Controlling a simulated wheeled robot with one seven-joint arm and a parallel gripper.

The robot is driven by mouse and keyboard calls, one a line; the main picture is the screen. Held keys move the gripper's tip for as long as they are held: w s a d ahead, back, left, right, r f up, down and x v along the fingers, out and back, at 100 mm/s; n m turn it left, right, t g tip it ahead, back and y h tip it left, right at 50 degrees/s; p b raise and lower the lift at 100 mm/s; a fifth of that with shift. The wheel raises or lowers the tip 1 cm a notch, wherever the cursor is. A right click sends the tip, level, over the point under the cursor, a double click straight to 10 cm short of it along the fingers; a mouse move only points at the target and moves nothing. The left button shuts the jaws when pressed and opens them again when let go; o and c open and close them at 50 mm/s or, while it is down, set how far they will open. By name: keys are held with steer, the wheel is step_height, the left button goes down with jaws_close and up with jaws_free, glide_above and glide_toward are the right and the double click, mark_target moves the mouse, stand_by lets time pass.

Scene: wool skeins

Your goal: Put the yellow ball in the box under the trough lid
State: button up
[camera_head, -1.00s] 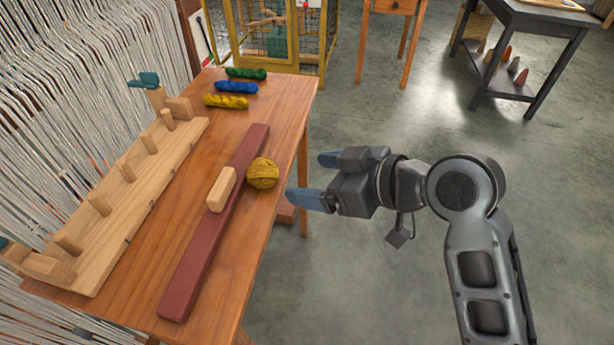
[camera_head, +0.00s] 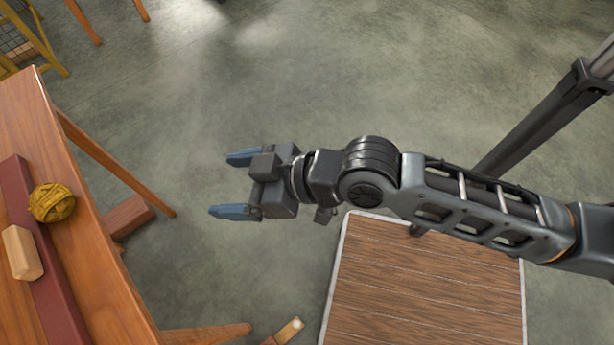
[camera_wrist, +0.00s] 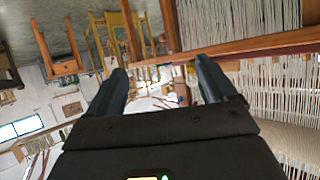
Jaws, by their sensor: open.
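The yellow ball (camera_head: 52,203), wound of yarn, rests on the wooden table (camera_head: 110,290) at the left of the head view. It sits at the right edge of a long dark red lid-like bar (camera_head: 17,190); I cannot tell if they touch. A pale wooden block (camera_head: 22,253), like a handle, is on the bar. Any box under the bar is hidden. My gripper (camera_head: 225,185) is open and empty, above the floor to the right of the table and apart from the ball. Its two fingers also show in the wrist view (camera_wrist: 165,75), with nothing between them.
A wood-grain board with a pale rim (camera_head: 425,280) is below my arm at the bottom. A reddish-brown wooden piece (camera_head: 127,215) shows beside the table leg. Open floor (camera_head: 280,70) lies beyond my gripper. The wrist view shows loom threads (camera_wrist: 290,90) at right.

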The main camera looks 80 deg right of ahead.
steer(key=s+r+t, duration=0.1)
steer(key=s+r, duration=0.1)
steer(key=s, duration=0.6)
steer(key=s+r+t+h, duration=0.1)
steer(key=s+r, duration=0.2)
steer(key=s, duration=0.5)
steer(key=shift+d+r+m, duration=0.25)
steer(key=shift+r+m, duration=0.05)
steer(key=shift+o, duration=0.4)
steer(key=shift+s+r, duration=0.2)
steer(key=shift+r, duration=0.05)
steer(key=shift+c, duration=0.3)
